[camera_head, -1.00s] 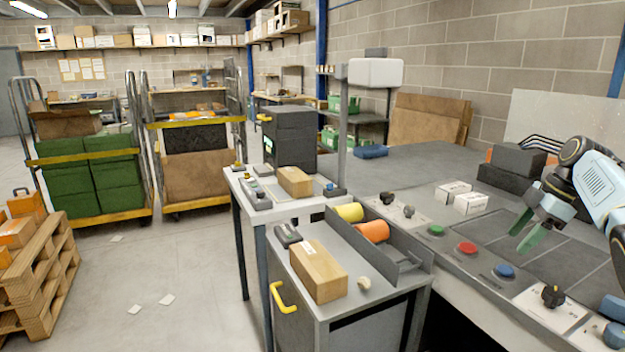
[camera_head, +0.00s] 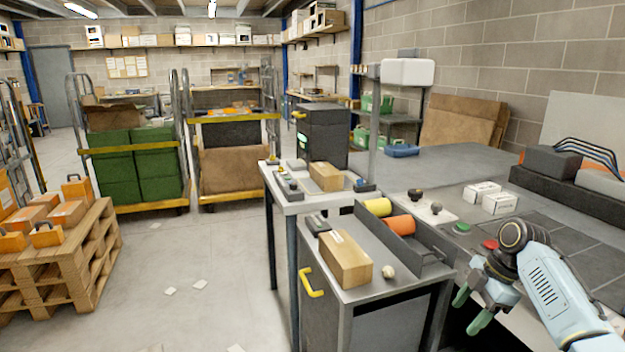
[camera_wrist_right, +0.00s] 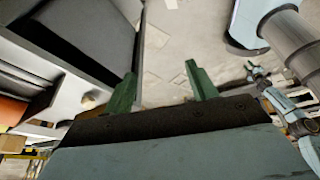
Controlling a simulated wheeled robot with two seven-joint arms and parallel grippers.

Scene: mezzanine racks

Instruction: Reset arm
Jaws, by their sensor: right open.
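My right gripper (camera_head: 470,309) has green fingers and is at the lower right in the head view. It hangs in front of the workbench's near edge, right of the grey cabinet. Its fingers also show in the right wrist view (camera_wrist_right: 163,92), spread apart with nothing between them. Beyond them are the floor and the dark side of the cabinet. My left gripper is not in the head view.
The grey cabinet (camera_head: 401,304) carries a cardboard box (camera_head: 345,259) and orange and yellow rolls. The workbench (camera_head: 465,165) has a red button (camera_head: 490,244) and a green button (camera_head: 462,228). A pallet (camera_head: 75,262) stands left. Open floor (camera_head: 215,240) lies between.

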